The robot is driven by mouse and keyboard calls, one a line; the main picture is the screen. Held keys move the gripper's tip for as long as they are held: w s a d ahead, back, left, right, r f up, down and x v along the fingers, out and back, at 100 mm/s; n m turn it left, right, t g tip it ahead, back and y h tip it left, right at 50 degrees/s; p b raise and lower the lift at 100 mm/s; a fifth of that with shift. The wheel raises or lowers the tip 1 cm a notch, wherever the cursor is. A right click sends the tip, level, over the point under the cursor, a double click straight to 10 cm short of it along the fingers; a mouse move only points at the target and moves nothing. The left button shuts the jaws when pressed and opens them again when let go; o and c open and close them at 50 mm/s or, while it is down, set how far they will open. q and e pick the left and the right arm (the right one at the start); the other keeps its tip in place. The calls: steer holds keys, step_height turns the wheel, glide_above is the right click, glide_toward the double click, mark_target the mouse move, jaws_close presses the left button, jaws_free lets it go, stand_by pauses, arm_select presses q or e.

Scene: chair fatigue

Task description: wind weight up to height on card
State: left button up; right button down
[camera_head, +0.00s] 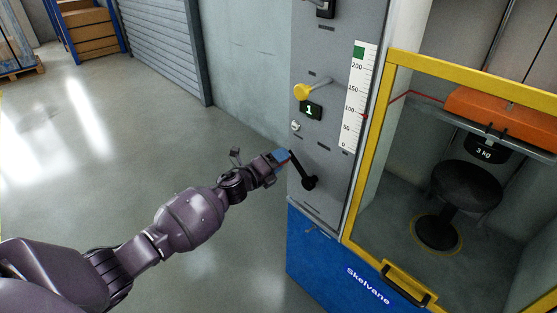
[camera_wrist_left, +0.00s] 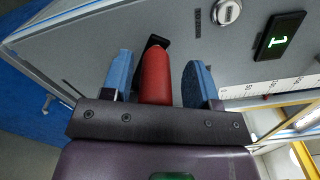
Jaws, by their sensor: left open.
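My left gripper (camera_head: 283,158) is at the crank (camera_head: 307,178) on the grey machine panel. In the left wrist view its blue fingers (camera_wrist_left: 160,85) are open on either side of the crank's red handle (camera_wrist_left: 156,75), with gaps showing between handle and fingers. The black weight (camera_head: 485,150), marked 3 kg, hangs below an orange beam (camera_head: 505,112) above a black stool (camera_head: 466,187). A white scale (camera_head: 355,95) bears a green square (camera_head: 359,52) above 200, and a red pointer (camera_head: 364,116) stands near 100. No separate card is readable. My right gripper is out of view.
A yellow knob (camera_head: 302,91) sticks out above a display (camera_head: 311,111) reading 1. A yellow-framed guard (camera_head: 374,150) stands right of the panel, with a blue base (camera_head: 330,262) below. The floor at left is clear.

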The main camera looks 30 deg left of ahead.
arm_select(q)
steer(key=p+v, duration=0.1)
steer(key=v, duration=0.9)
steer(key=shift+s, duration=0.25)
steer(key=shift+a+r, duration=0.1)
